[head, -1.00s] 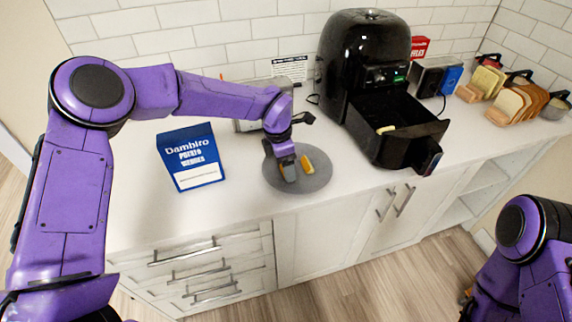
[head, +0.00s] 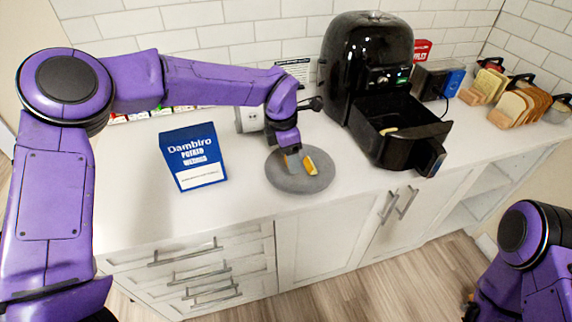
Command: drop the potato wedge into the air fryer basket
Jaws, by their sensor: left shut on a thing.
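My left gripper (head: 293,163) is over the round grey plate (head: 290,184), pointing down. It is shut on a potato wedge that the fingers mostly hide. Another yellow-orange potato wedge (head: 311,166) shows just right of the fingers, at the plate. The black air fryer (head: 366,60) stands to the right with its basket (head: 399,150) pulled out and open at the top. A pale wedge (head: 388,131) lies in the basket. My right arm shows at the lower right; its gripper is out of view.
A toaster (head: 432,82), bread slices in racks (head: 516,106) and a red box (head: 422,50) stand right of the fryer. The counter's front left is clear.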

